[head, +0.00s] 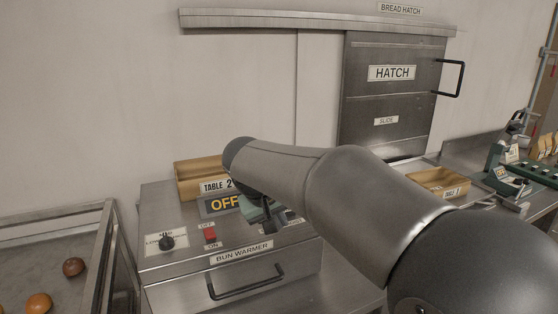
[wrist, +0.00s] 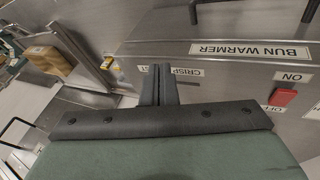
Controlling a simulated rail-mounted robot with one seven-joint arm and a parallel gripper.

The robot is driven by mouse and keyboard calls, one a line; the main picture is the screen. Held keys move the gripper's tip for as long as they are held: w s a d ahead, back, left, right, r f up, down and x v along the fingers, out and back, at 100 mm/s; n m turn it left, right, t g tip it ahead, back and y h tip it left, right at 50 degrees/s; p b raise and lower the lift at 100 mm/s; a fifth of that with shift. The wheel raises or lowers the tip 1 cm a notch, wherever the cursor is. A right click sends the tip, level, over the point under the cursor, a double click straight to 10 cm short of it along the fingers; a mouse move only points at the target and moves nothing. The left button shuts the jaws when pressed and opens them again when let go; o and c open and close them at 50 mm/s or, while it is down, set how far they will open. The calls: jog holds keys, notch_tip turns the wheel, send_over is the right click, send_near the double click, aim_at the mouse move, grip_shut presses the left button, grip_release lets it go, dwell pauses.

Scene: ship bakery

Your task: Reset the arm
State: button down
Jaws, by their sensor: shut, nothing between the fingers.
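My gripper (wrist: 163,82) shows in the wrist view with its two dark fingers together and nothing between them. It is in front of the bun warmer's steel face (wrist: 210,75), where the labels appear upside down. In the head view my arm reaches over the bun warmer (head: 190,250) from the right. Only a green part of my gripper (head: 258,212) shows below the arm's end; the fingertips are hidden there. I cannot tell how far the fingers are from the warmer.
A wooden box (head: 186,181) marked TABLE 2 stands on the warmer behind the OFF display (head: 222,205). The red switch (head: 210,234) and black knob (head: 167,242) are in front. A TABLE 1 box (head: 425,178) stands right, below the closed hatch (head: 385,100). Rolls (head: 39,303) lie at left.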

jog(key=s+d+f+m+g, duration=0.15)
jog(key=s+d+f, duration=0.25)
jog(key=s+d, duration=0.6)
jog(key=s+d+f+m+g+y, duration=0.1)
jog(key=s+d+f, duration=0.3)
jog(key=s, duration=0.4)
jog(key=s+d+f+m+g+y, duration=0.1)
jog(key=s+d+f+g+y, duration=0.1)
jog(key=s+d+f, duration=0.2)
jog(key=s+f, duration=0.2)
jog(key=s, duration=0.2)
jog(key=shift+s, duration=0.3)
